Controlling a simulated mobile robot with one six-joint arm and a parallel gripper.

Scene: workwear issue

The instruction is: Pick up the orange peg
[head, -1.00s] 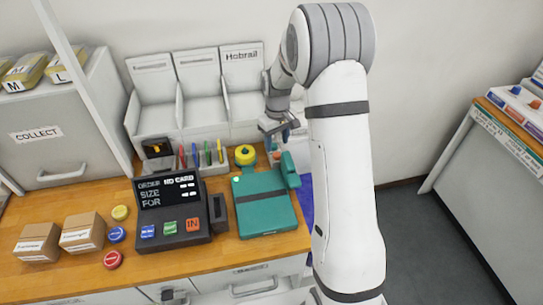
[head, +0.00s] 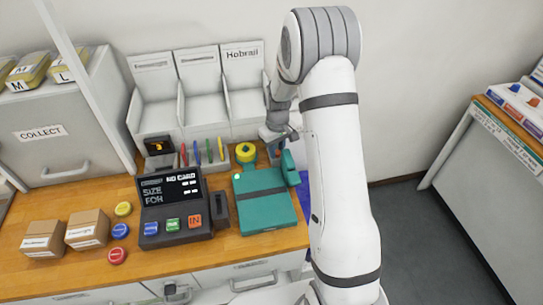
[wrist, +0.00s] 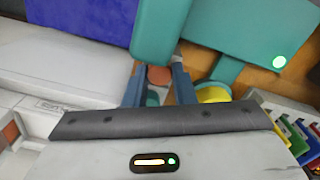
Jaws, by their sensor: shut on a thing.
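The orange peg (wrist: 158,75) shows in the wrist view as a small rounded orange-brown shape between the two fingers of my gripper (wrist: 157,72). The fingers are shut on it. A bit of teal shows between the fingers, nearer the wrist. In the head view my gripper (head: 279,145) is low at the back of the counter, behind the teal device with a raised handle (head: 289,166). The peg is hidden there by the gripper and that device. I cannot tell whether the peg is clear of its support.
A yellow roll (head: 246,152) stands close to the left of my gripper. Several coloured pens (head: 208,150) stand in a holder further left. The teal flat device (head: 264,212) and the black card terminal (head: 173,208) fill the counter in front. White bins (head: 247,105) stand behind.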

